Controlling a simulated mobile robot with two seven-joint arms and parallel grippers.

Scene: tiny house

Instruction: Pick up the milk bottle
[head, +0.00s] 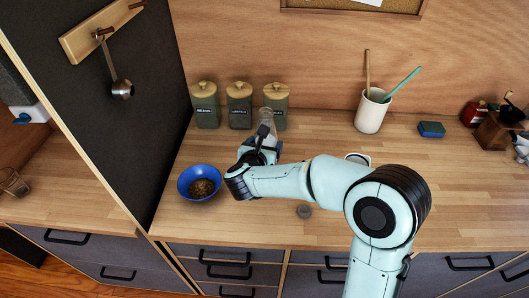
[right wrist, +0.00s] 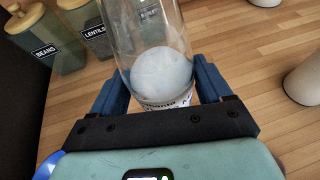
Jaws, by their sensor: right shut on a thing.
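The milk bottle (right wrist: 162,75) is clear glass with white milk at its bottom and a printed label low down. It stands between the two blue fingers of my right gripper (right wrist: 158,82), which is shut on it. In the head view the bottle (head: 267,117) shows only in part, in front of the canisters, and my right gripper (head: 263,134) and wrist hide its lower part. I cannot tell whether its base touches the counter. My left gripper is not in view.
Several lidded canisters (head: 239,105) stand close behind the bottle. A blue bowl (head: 186,188) with brown contents is left of my wrist. A white utensil cup (head: 370,115), a blue sponge (head: 431,129) and a grinder (head: 494,132) stand to the right.

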